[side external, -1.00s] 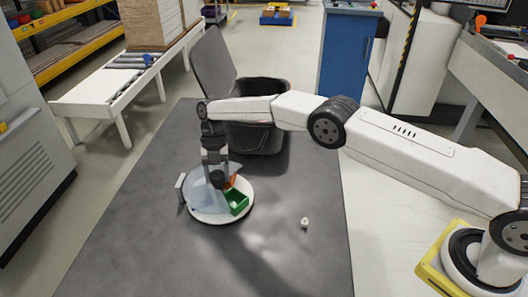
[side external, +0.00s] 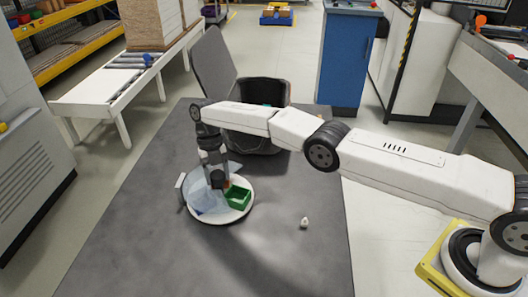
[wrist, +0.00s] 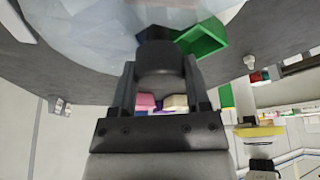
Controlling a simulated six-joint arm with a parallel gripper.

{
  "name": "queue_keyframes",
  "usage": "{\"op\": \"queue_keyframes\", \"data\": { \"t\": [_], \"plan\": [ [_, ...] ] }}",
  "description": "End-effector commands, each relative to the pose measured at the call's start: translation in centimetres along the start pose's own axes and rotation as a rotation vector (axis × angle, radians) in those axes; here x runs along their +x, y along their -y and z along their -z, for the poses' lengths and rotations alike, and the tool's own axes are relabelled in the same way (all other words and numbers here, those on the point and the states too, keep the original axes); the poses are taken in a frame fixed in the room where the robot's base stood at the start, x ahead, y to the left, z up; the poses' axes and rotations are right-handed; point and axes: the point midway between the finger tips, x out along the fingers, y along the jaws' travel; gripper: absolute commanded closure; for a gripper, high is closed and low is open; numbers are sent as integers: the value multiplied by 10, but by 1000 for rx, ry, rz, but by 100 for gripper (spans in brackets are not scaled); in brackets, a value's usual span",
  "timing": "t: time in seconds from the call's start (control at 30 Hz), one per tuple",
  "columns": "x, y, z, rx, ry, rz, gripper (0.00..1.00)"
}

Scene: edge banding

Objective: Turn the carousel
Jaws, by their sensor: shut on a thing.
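The carousel (side external: 226,218) is a round white disc on the dark table, partly covered by a pale translucent blue cover (side external: 203,200). A green open bin (side external: 238,198) sits in its uncovered part at the right, with a bit of orange beside it. The wrist view shows the cover (wrist: 90,25) and the green bin (wrist: 205,38) at the top. My gripper (side external: 217,184) points down at the carousel's middle. In the wrist view its fingers (wrist: 155,68) are shut on a dark central knob (wrist: 155,48). My gripper hides part of the disc's middle.
A small white item (side external: 304,222) lies on the table right of the carousel. A pale upright plate (side external: 180,184) stands at the carousel's left edge. A black bin (side external: 268,142) stands behind my arm. The front of the table (side external: 170,265) is clear.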

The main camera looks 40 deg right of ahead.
Motion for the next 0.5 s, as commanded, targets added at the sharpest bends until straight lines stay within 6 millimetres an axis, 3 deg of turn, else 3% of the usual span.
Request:
{"op": "queue_keyframes", "data": {
  "t": [0.47, 0.5],
  "plan": [
    [2, 1, 2, -6, -11, 10, 100],
    [2, 1, 2, -5, -11, 10, 30]
  ]
}}
